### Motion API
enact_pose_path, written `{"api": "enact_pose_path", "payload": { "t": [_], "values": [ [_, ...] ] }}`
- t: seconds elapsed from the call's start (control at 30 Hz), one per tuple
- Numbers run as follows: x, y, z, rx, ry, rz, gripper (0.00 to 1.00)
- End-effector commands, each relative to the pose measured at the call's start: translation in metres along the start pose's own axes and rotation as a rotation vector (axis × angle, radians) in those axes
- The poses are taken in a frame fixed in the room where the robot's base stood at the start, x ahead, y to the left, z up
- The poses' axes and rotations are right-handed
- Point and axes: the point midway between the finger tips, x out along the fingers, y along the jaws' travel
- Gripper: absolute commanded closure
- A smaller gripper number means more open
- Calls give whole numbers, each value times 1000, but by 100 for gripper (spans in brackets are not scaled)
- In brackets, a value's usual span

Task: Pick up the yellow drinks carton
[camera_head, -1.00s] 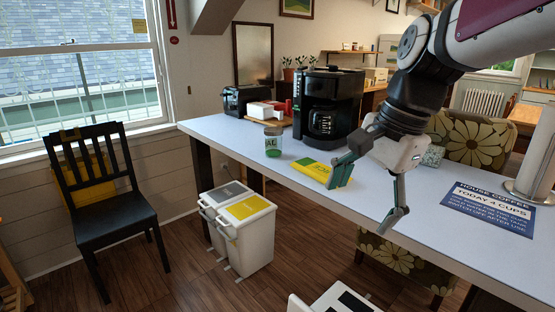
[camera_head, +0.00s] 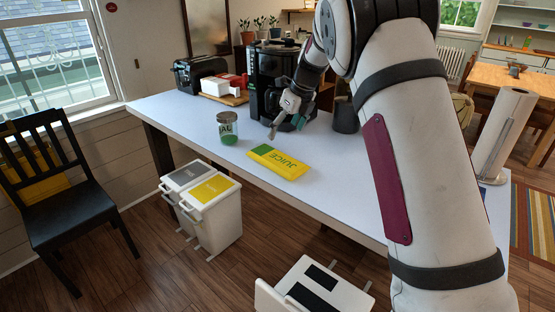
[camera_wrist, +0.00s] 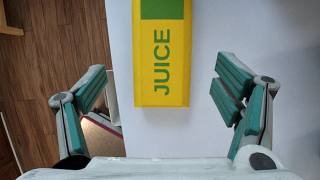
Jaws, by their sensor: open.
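The yellow drinks carton (camera_head: 278,162) lies flat on the white counter, with a green end and the word JUICE on it. In the wrist view the carton (camera_wrist: 162,75) lies ahead of my gripper, between the lines of its fingers, with its yellow end nearest and its far end cut off by the frame. My gripper (camera_head: 288,118) is above the counter behind the carton in the head view. In the wrist view my gripper (camera_wrist: 167,95) is open and empty, its two green-padded fingers spread wide and apart from the carton.
A jar with green contents (camera_head: 227,129) stands left of the carton. A black coffee maker (camera_head: 268,80), a dark mug (camera_head: 345,115) and a toaster (camera_head: 200,75) stand farther back. The counter (camera_head: 180,118) is clear left of the jar. Bins (camera_head: 213,205) stand below its front edge.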

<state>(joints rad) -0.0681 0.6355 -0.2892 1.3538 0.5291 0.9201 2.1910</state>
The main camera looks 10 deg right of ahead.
Motion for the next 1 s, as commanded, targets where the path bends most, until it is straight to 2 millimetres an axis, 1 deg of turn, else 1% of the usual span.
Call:
{"api": "enact_pose_path", "payload": {
  "t": [0.03,0.1,0.3,0.4,0.57,0.67,0.8,0.9,1.0],
  "values": [
    [10,0,-1,0,3,2,17],
    [25,0,-2,0,4,3,17],
    [59,0,-2,0,3,2,17],
    [68,0,-2,-1,2,1,17],
    [77,-1,-2,-2,2,1,17],
    [89,-2,-4,-2,3,2,17],
    [110,-3,-5,-3,3,2,17],
    [120,-4,-4,-3,2,1,17],
    [124,-4,-4,-3,1,0,17]
  ]
}}
